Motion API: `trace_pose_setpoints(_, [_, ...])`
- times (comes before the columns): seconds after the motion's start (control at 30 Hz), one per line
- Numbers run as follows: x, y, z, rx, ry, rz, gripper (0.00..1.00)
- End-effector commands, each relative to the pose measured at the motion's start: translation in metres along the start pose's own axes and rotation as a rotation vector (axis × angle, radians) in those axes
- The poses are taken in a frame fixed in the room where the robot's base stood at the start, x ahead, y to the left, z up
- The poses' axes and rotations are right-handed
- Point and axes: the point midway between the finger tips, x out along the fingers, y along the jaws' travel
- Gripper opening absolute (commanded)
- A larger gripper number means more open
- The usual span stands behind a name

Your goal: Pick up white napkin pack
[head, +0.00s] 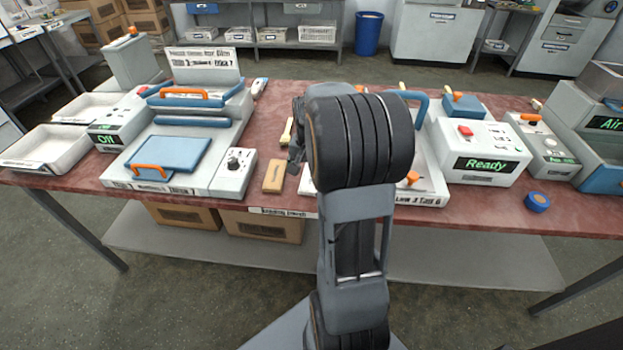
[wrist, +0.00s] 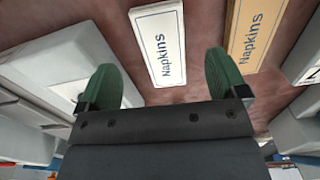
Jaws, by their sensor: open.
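The white napkin pack (wrist: 159,45) lies flat on the red-brown tabletop in the wrist view, with "Napkins" printed along it. It sits beyond my fingertips, between the lines of the two fingers, and is apart from them. My gripper (wrist: 161,76) is open and empty, with a green finger on each side. A tan pack (wrist: 249,36), also marked "Napkins", lies to the right of the white one.
In the head view a tan block-shaped pack (head: 273,176) lies near the table's front edge. A press machine with a blue plate (head: 168,153) stands to its left. A "Ready" control box (head: 480,152) and a blue roll (head: 537,202) are on the right.

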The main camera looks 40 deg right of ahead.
Motion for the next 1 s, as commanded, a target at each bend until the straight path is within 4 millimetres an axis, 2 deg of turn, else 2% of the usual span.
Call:
trace_pose_setpoints(0.13, [0.010, 0.000, 0.000, 0.000, -0.001, 0.000, 0.92])
trace_pose_setpoints(0.4, [0.045, -0.001, -0.001, 0.000, -0.001, 0.000, 0.92])
trace_pose_setpoints(0.53, [0.052, -0.001, 0.000, -0.001, 0.001, 0.000, 0.92])
trace_pose_setpoints(0.77, [0.053, -0.001, -0.001, -0.001, 0.001, -0.001, 0.92])
trace_pose_setpoints(1.0, [0.053, -0.001, -0.001, -0.001, 0.001, 0.000, 0.70])
